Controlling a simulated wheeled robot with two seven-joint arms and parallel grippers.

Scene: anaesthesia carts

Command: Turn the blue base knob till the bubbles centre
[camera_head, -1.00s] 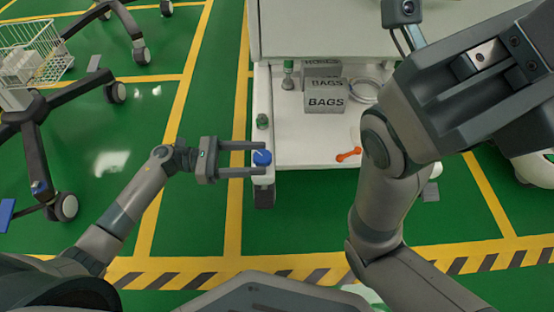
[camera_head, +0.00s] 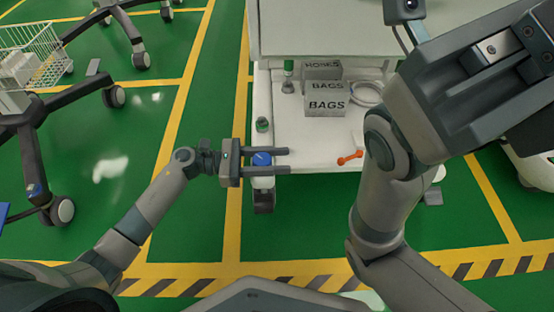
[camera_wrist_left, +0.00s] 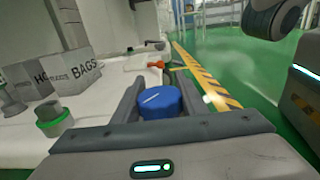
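The blue knob (camera_head: 262,159) with a white line on top sits at the front left corner of the cart's white base shelf (camera_head: 305,150). My left gripper (camera_head: 288,160) is open, its two fingers reaching past the knob on either side. In the left wrist view the knob (camera_wrist_left: 160,102) stands between the fingers, close to the palm; I cannot tell whether either finger touches it. No bubble can be made out.
Grey boxes marked BAGS (camera_head: 326,101) and HOSES, a coiled tube (camera_head: 367,93) and an orange tool (camera_head: 350,158) lie on the shelf. A wheeled stand (camera_head: 40,150) is at left. Green floor is free around my left arm.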

